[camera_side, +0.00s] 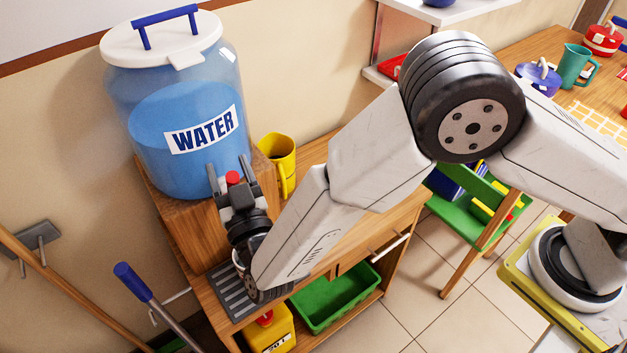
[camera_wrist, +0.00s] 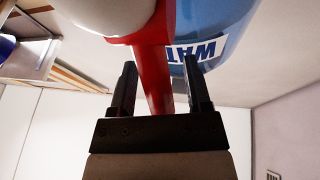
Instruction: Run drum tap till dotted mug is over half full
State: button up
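The clear blue water drum (camera_side: 180,125) stands on a wooden stand, with a white lid, blue handle and WATER label. My gripper (camera_side: 230,170) is at the drum's lower front, fingers spread. The red tap part (camera_side: 233,177) shows between the fingers. In the wrist view, my gripper (camera_wrist: 160,70) is open, and a red bar (camera_wrist: 155,78) lies between the fingers with gaps on both sides. A pale rounded form (camera_wrist: 118,12) fills the top there; I cannot tell what it is. No dotted mug is clearly visible; my wrist hides the space below the tap.
A yellow mug (camera_side: 278,160) stands right of the drum. A grey slatted drip tray (camera_side: 228,292) lies below the tap. A green bin (camera_side: 333,298) and yellow container (camera_side: 270,335) sit lower down. A broom handle (camera_side: 60,283) and a blue-gripped handle (camera_side: 133,282) stand at left.

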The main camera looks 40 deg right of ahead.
jog(key=v, duration=0.7)
jog(key=shift+s, duration=0.35)
jog(key=shift+a+f, duration=0.1)
jog(key=shift+f, duration=0.05)
